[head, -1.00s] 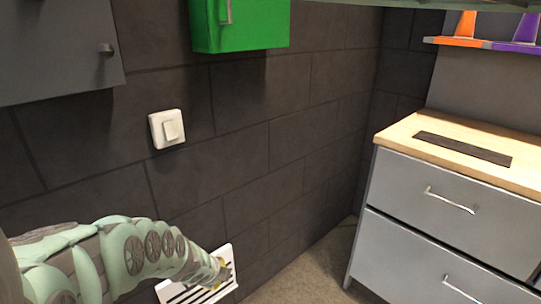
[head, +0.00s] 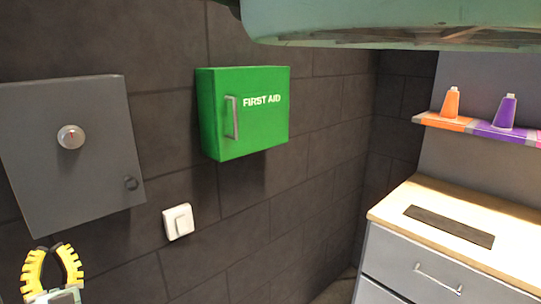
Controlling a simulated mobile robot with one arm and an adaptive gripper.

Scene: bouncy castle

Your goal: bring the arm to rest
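My gripper (head: 55,255) shows at the lower left of the head view. Its two yellow, ribbed fingers point up and stand apart, with nothing between them. It is in front of the dark block wall, below a grey wall box (head: 80,185). The rest of my arm below it is cut off by the frame edge.
A green first aid box (head: 265,125) and a white switch (head: 178,221) are on the wall. A grey drawer cabinet (head: 395,255) with a wooden top (head: 392,207) stands at right. Orange (head: 451,103) and purple (head: 505,112) bottles stand on a shelf.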

